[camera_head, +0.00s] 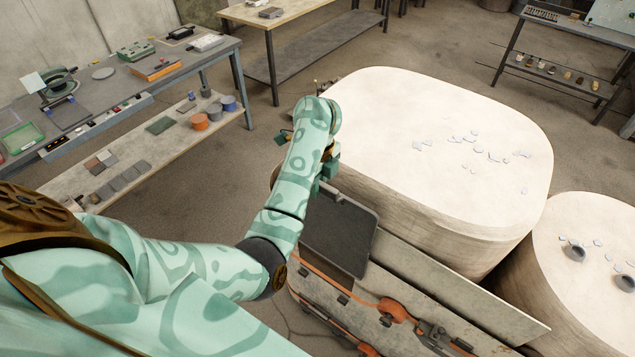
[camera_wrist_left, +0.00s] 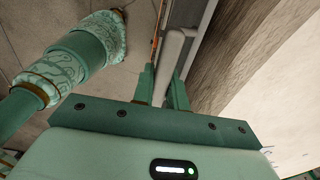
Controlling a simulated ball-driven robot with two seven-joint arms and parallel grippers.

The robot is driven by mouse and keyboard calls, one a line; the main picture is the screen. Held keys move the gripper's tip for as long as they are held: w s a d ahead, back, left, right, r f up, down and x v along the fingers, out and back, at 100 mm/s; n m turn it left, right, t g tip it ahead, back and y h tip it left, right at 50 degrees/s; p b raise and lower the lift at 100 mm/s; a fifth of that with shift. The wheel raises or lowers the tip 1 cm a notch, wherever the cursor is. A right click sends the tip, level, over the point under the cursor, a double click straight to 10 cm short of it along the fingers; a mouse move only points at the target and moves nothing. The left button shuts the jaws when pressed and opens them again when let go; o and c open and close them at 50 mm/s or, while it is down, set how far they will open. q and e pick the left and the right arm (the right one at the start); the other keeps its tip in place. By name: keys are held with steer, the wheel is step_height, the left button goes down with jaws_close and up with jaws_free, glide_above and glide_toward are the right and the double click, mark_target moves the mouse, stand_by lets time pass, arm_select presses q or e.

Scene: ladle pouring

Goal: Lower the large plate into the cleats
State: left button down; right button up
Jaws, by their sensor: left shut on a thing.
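A dark grey plate (camera_head: 345,236) with rounded corners hangs roughly upright beside the large cream block, in the middle of the head view. My left gripper (camera_head: 325,182) is at its upper left edge and shut on it. My right gripper is not in view.
The large cream block (camera_head: 440,140) stands close to the right of the plate, with a smaller round one (camera_head: 590,250) further right. A pale side panel (camera_head: 455,290) carries an orange strap and buckle (camera_head: 392,311). A workbench (camera_head: 110,90) stands left; floor between is open.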

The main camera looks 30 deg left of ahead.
arm_select(q)
steer(key=shift+w+a, duration=0.1)
steer(key=shift+w, duration=0.05)
stand_by(0.4)
steer(key=shift+f, duration=0.55)
steer(key=shift+f+b, duration=10.25)
steer(key=shift+f, duration=1.15)
steer(key=shift+f+b, duration=0.3)
steer(key=shift+f, duration=0.1)
